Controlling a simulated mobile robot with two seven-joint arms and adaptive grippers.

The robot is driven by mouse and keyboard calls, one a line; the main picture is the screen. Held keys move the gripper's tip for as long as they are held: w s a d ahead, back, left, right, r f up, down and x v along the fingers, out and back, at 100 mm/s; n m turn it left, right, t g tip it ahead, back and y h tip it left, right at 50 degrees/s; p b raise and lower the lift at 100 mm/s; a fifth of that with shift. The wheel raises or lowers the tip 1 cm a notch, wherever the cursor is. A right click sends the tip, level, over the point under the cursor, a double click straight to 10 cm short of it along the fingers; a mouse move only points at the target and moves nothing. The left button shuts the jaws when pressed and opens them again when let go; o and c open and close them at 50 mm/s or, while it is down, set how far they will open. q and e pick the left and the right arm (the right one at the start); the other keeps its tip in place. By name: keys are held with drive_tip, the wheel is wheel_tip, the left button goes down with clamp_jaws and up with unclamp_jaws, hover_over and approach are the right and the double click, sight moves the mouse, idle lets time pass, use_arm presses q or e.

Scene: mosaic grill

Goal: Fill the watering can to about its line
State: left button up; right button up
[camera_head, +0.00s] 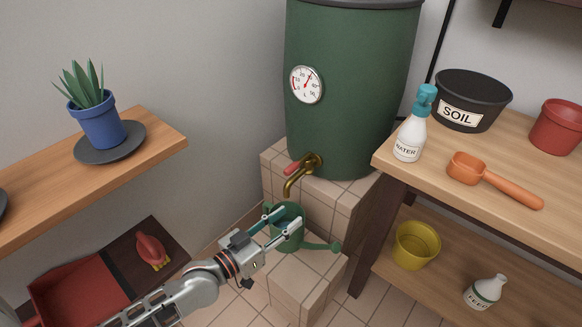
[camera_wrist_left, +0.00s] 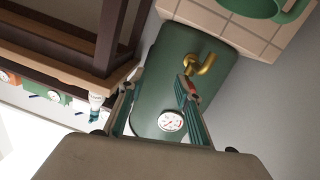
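The green watering can (camera_head: 291,244) stands on a low tiled step under the brass tap (camera_head: 297,184), its spout pointing right. Its line and any water inside cannot be made out. The tap, with a red lever (camera_head: 292,168), comes out of the green water barrel (camera_head: 345,110). My left gripper (camera_head: 282,218) is open and empty, overlapping the can in the head view. In the left wrist view its fingers (camera_wrist_left: 158,84) point at the barrel. One finger overlaps the red lever (camera_wrist_left: 194,96); contact cannot be told. The can (camera_wrist_left: 262,8) is at the top right there. My right gripper is not in view.
A wooden bench (camera_head: 480,185) at right holds a water spray bottle (camera_head: 411,137), a soil pot (camera_head: 470,100) and an orange scoop (camera_head: 490,180). A yellow pot (camera_head: 416,246) stands on its lower shelf. A shelf (camera_head: 40,195) at left bears a potted plant (camera_head: 98,122).

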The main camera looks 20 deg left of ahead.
use_arm(q)
drive_tip(key=n+t+y, duration=0.1)
approach(292, 169)
drive_tip(key=w+f, duration=0.1)
drive_tip(key=w, duration=0.2)
drive_tip(key=x, duration=0.2)
drive_tip(key=b+x, duration=0.1)
drive_tip(key=x, duration=0.3)
drive_tip(key=shift+w+d+f, duration=0.2)
drive_tip(key=shift+f, duration=0.15)
drive_tip(key=shift+w+d+r+b, duration=0.1)
drive_tip(key=shift+w+d+b, duration=0.2)
drive_tip(key=shift+w, duration=0.25)
drive_tip(key=shift+w+r, duration=0.1)
drive_tip(key=shift+w, duration=0.05)
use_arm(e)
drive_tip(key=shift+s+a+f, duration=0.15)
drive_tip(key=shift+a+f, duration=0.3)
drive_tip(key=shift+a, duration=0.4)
